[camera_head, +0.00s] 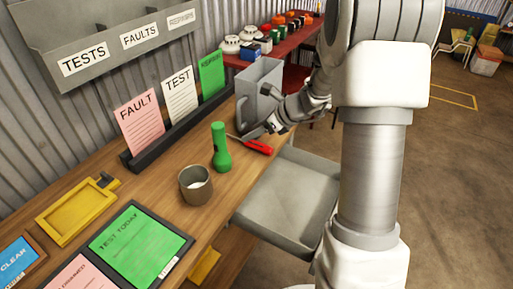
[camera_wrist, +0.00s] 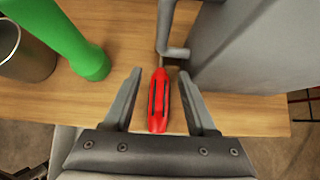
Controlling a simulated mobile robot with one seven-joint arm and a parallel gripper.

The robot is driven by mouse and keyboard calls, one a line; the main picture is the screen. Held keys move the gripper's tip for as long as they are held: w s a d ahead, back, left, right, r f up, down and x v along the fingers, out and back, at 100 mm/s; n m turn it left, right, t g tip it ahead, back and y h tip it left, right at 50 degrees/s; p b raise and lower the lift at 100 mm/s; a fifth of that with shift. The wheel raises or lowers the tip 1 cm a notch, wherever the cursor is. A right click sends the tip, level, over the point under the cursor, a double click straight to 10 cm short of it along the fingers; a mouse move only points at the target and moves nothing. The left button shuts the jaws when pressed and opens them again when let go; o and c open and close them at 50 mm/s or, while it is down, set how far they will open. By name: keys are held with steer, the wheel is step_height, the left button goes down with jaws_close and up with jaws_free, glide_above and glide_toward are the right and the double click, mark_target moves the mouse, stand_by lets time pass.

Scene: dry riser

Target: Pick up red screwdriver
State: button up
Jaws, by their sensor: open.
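The red screwdriver (camera_head: 257,146) lies on the wooden bench near its front edge, beside the grey jug. In the wrist view its red handle (camera_wrist: 159,101) lies between the two fingers of my gripper (camera_wrist: 162,88), with a gap on each side. Its metal shaft points away from the gripper, toward the jug's handle. My gripper (camera_head: 262,129) is open and holds nothing. In the head view it is just above and beside the screwdriver, and its fingers are partly hard to make out.
A grey jug (camera_head: 262,88) stands close by the gripper, on its right in the wrist view. A green torch (camera_head: 220,147) and a metal cup (camera_head: 195,186) stand to the left. A grey chair (camera_head: 290,200) is against the bench front. Card holders line the back.

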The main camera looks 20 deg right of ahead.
steer(key=x, duration=0.2)
steer(key=b+x, duration=0.1)
steer(key=x, duration=0.1)
steer(key=shift+w+f, duration=0.1)
steer(key=shift+f, duration=0.4)
steer(key=shift+w+a+f, duration=0.15)
steer(key=shift+w+a, duration=0.05)
steer(key=c, duration=0.9)
jaws_close()
steer(key=shift+d, duration=0.1)
